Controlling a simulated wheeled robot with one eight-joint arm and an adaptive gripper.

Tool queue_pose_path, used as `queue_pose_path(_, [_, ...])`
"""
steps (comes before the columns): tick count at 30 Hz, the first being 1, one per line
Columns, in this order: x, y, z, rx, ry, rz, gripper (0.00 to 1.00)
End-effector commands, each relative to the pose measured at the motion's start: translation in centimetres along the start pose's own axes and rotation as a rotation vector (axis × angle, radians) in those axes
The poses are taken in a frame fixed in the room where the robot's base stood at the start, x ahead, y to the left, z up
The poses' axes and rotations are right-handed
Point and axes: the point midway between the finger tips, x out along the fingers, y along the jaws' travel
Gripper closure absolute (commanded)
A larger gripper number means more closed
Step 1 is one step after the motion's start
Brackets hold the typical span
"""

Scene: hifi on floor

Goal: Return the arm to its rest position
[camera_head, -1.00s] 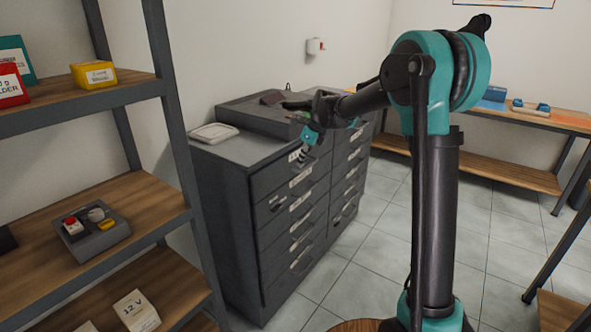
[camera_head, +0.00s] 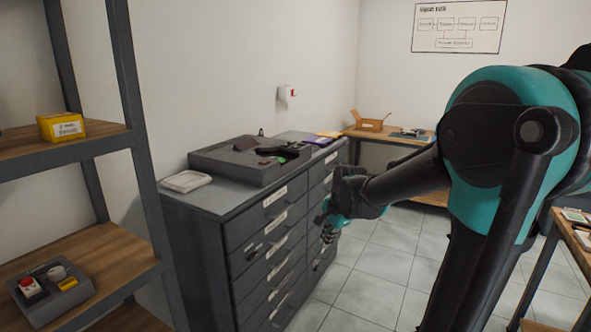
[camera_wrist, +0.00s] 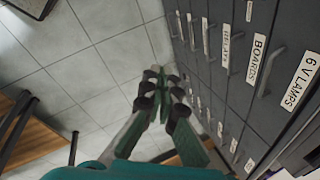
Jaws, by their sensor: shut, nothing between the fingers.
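My gripper (camera_head: 328,228) hangs in front of the dark drawer cabinet (camera_head: 190,240) in the head view, with my arm reaching to it from the right. In the wrist view my gripper (camera_wrist: 163,78) has its fingers together, with nothing between them. It points along the drawer fronts, over the tiled floor. The cabinet's labelled drawers (camera_wrist: 262,70), among them "BOARDS" and "6 V LAMPS", run down the right of the wrist view. A gap of floor shows between the fingers and the drawer fronts there.
A shelf rack (camera_head: 128,90) stands at the left, with a yellow box (camera_head: 61,127) on it. A grey tray unit (camera_head: 250,160) sits on the cabinet. A bench (camera_head: 385,141) stands at the back. Tiled floor (camera_head: 375,262) is clear between cabinet and arm.

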Motion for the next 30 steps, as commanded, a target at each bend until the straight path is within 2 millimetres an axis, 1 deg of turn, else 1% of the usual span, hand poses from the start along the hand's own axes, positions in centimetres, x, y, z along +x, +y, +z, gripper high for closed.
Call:
queue_pose_path(1, [0.1, 2.6, -0.1, -0.090, 0.018, 0.002, 1.00])
queue_pose_path(5, [0.5, 8.7, -0.1, -0.365, 0.063, 0.017, 1.00])
queue_pose_path(6, [0.7, 10.5, 0.0, -0.450, 0.076, 0.024, 1.00])
queue_pose_path(8, [1.0, 13.3, 0.2, -0.574, 0.095, 0.038, 1.00])
queue_pose_path(9, [1.2, 15.0, 0.4, -0.652, 0.106, 0.047, 1.00])
queue_pose_path(12, [1.7, 18.7, 0.8, -0.824, 0.127, 0.074, 1.00])
queue_pose_path(15, [2.2, 21.3, 1.2, -0.949, 0.139, 0.095, 1.00])
queue_pose_path(18, [2.4, 22.8, 1.4, -1.024, 0.146, 0.109, 1.00])
queue_pose_path(20, [2.5, 23.1, 1.5, -1.048, 0.148, 0.114, 1.00])
queue_pose_path(30, [2.5, 23.3, 1.5, -1.060, 0.148, 0.115, 1.00])
